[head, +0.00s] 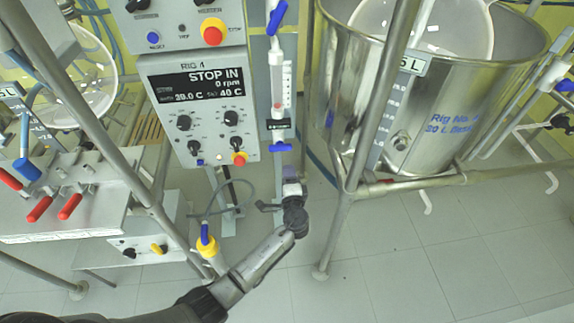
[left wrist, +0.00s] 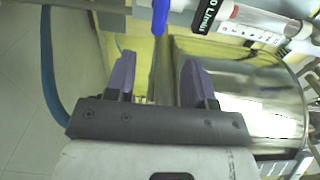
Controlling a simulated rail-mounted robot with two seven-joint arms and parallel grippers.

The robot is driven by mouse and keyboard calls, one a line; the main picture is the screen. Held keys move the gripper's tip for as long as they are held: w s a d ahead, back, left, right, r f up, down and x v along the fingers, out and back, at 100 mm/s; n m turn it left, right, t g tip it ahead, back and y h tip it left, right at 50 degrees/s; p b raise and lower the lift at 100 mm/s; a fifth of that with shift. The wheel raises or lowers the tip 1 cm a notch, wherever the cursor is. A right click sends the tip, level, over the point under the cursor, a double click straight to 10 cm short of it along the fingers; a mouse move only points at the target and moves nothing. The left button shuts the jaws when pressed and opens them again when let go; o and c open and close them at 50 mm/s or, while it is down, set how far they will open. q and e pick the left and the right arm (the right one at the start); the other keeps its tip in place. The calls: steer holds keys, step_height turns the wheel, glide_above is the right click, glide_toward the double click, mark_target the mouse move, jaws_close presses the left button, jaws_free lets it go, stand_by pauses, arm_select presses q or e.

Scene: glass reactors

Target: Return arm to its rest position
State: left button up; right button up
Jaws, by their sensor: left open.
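My left arm comes in from the lower left in the head view. Its gripper (head: 291,172) is just below the blue valve handle (head: 281,147) under the flow meter (head: 280,85). In the left wrist view, the two purple fingers of the left gripper (left wrist: 160,75) are spread apart with nothing between them. The blue handle (left wrist: 160,18) shows beyond the fingertips, and I see no contact with it. The fingertips are small and partly unclear in the head view. My right gripper is in neither view.
A control box (head: 197,108) reading "STOP IN" stands left of the flow meter. A large steel vessel (head: 430,125) stands to the right within metal frame poles (head: 375,95). Red-handled valves (head: 70,206) are at the left. Tiled floor (head: 390,255) lies open at the lower right.

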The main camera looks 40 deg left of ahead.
arm_select(q)
steer(key=shift+s+d, duration=0.3)
stand_by(0.5)
steer(key=s+d+r+n+g+h+p, duration=0.25)
steer(key=s+d+r+h, duration=0.2)
steer(key=s, duration=0.35)
steer(key=s+d+r+n+g+h+p, duration=0.1)
steer(key=s+d+r+n+h+p, duration=0.15)
steer(key=s+r+h+p, duration=0.4)
steer(key=s+d+r+n+g+h+p, duration=0.1)
steer(key=s+d+r+n+g+h, duration=0.2)
steer(key=s, duration=0.6)
steer(key=s+f+g+y+p, duration=0.1)
steer(key=s+g+p, duration=0.2)
steer(key=s+p, duration=0.9)
steer(key=w+r+p+v, duration=0.1)
steer(key=w+p+v, duration=0.3)
steer(key=p+v, duration=1.2)
steer(key=w+d+r+p+v, duration=0.1)
steer(key=w+p+v, duration=0.3)
steer(key=p+v, duration=1.2)
step_height(320, 180, up, 4)
steer(key=shift+s+d+r+m+p, duration=0.15)
steer(key=shift+s+d+m+p, duration=0.15)
steer(key=shift+s+d+p, duration=0.15)
